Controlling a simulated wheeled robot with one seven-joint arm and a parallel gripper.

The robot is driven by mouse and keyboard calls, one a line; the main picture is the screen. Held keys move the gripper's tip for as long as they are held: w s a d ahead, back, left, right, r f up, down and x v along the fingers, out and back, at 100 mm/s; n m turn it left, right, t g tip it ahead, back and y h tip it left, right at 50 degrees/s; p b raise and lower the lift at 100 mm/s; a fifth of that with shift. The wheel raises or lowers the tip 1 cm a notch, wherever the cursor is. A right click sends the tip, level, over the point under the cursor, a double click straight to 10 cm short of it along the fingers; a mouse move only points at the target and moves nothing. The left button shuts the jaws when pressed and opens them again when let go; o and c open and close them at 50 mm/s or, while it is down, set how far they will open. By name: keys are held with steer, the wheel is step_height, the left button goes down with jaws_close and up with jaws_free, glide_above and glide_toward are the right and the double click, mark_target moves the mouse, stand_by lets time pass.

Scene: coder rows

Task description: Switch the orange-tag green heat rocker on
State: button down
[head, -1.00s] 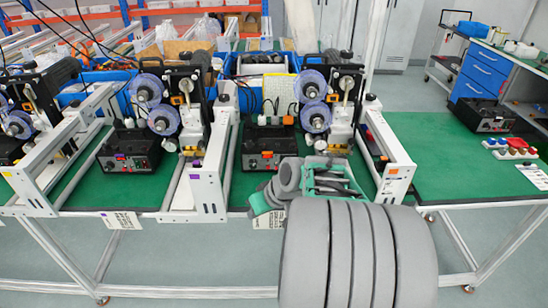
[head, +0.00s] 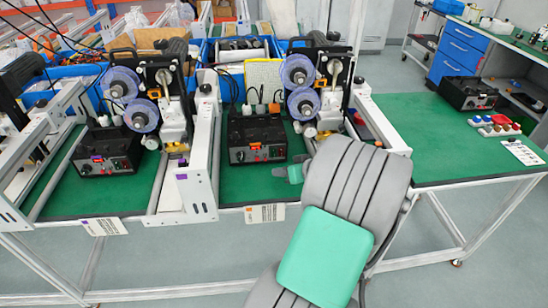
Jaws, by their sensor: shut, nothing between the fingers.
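The control box with the orange tag (head: 256,146) is a black unit (head: 256,130) standing on the green bench top, in the middle of the head view. Its front panel carries small knobs and switches. A small green patch shows at the panel's right; the rocker is too small to tell on from off. My gripper (head: 282,173) is at the lower right of this box, in front of the bench's green surface, apart from the panel in the picture. Its green fingers point left and look shut and empty. My grey arm hides the bench to the right of it.
A similar box with a purple tag (head: 97,159) stands to the left. Reel machines (head: 318,85) rise behind and beside the boxes, with white frame posts (head: 195,170) between stations. A third black box (head: 468,93) and coloured knobs (head: 495,124) sit on the right bench.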

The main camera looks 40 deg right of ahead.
steer(key=shift+w+d+f+b, duration=0.2)
steer(key=shift+w+d, duration=0.35)
steer(key=shift+w, duration=0.25)
steer(key=shift+w+d+f+b, duration=0.1)
steer(key=shift+w+d+b, duration=0.15)
steer(key=shift+w+d, duration=0.45)
steer(key=shift+w+d+f+b, duration=0.2)
steer(key=shift+w+d, duration=0.2)
steer(key=shift+w, duration=0.5)
steer(key=shift+w+d, duration=0.25)
steer(key=shift+w, duration=0.1)
steer(key=shift+w+d+f+b, duration=0.15)
steer(key=shift+w+b, duration=0.1)
steer(key=shift+b, duration=0.15)
stand_by(0.5)
steer(key=shift+s+a, duration=0.4)
steer(key=shift+s, duration=0.2)
steer(key=shift+s+r, duration=0.1)
steer(key=shift+r, duration=0.1)
steer(key=shift+s+a+r+p, duration=0.2)
steer(key=shift+s+a, duration=0.5)
steer(key=shift+s, duration=0.3)
steer(key=shift+s+a+r+p, duration=0.2)
steer(key=shift+s+a, duration=0.5)
steer(key=shift+s, duration=0.3)
